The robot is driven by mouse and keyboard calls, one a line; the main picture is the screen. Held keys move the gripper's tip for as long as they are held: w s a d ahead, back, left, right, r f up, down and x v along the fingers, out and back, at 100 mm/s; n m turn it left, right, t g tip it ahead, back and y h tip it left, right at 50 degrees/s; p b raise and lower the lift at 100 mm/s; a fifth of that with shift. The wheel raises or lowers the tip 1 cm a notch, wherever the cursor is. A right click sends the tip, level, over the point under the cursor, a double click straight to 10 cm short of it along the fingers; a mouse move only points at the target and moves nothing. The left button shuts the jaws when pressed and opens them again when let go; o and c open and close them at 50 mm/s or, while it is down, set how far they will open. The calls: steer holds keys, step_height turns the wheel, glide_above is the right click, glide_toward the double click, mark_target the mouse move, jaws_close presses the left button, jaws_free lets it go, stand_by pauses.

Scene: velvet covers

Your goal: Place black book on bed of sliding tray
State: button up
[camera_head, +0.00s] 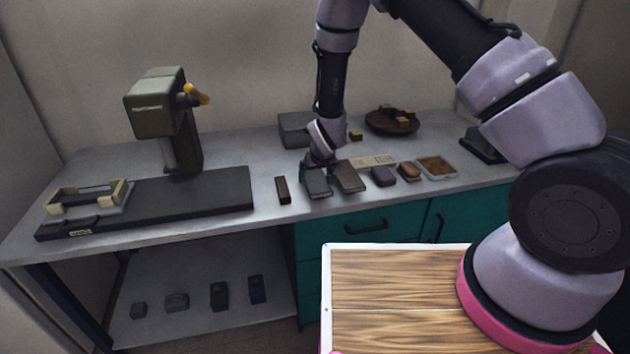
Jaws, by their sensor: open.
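My gripper (321,169) is above the middle of the counter, among several small dark blocks, and holds nothing that I can make out. Two dark slabs, one on the left (317,184) and one on the right (349,177), are right below and beside it. I cannot tell which dark piece is the black book, or whether the gripper touches one. A narrow dark block (283,190) lies apart to the left. At the far left, a light tray (119,205) with a beige-ended frame (88,196) sits on the long black base (205,193) of a press.
The olive press head (157,104) with a yellow handle rises over the base. A grey box (296,130), a round brown dish (392,122) and a shallow tray (437,167) stand on the counter (240,150). Several small items are on the lower shelf (200,325).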

steer(key=c, duration=1.4)
